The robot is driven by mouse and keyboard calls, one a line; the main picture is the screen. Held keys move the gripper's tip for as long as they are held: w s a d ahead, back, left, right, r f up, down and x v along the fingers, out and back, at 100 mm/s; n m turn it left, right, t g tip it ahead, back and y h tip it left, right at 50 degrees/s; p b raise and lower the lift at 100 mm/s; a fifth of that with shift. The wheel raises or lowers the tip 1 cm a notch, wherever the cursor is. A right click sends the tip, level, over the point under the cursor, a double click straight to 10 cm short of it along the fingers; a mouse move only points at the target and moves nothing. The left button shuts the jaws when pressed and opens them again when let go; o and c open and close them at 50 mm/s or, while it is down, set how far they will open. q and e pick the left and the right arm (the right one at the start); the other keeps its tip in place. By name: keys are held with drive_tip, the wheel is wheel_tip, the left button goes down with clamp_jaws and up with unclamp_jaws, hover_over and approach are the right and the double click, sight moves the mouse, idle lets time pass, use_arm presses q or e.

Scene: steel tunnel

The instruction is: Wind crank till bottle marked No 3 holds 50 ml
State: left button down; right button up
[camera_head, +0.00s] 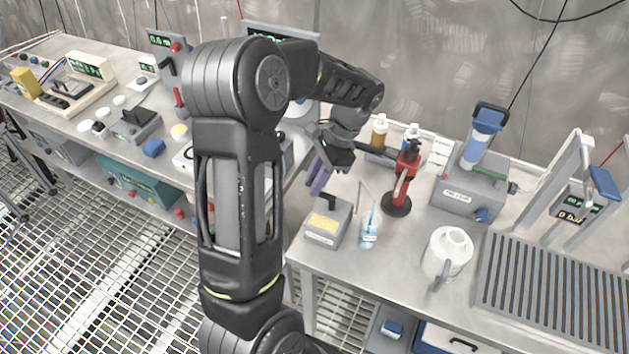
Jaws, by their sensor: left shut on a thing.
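My left gripper (337,155) hangs over the middle bench, seen partly from behind. It is shut on a purple thing (318,176), which juts down and left below it; I cannot tell whether this is the crank's handle. A grey box (328,222) with a yellowish panel and a black part on top stands just below. A small clear bottle (369,232) with blue liquid low in it stands right of the box. A thin bent tube (364,195) rises near it. The bottle's number and its level in ml are too small to read. My right gripper is not in view.
A red stand (404,182) on a round black base is close right of my gripper. A white jug (447,254), a grey unit (468,192) and a slatted grille (545,285) fill the right side.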

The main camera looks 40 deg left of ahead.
use_arm(q)
drive_tip(key=c, duration=1.3)
unclamp_jaws()
drive_tip(key=shift+w+d+r, duration=0.1)
drive_tip(key=shift+w+r, duration=0.15)
drive_tip(key=shift+r, duration=0.2)
drive_tip(key=p+v, duration=0.2)
drive_tip(key=v, duration=0.4)
drive_tip(key=shift+r+p, duration=0.35)
drive_tip(key=shift+r, duration=0.05)
drive_tip(key=shift+w, duration=0.1)
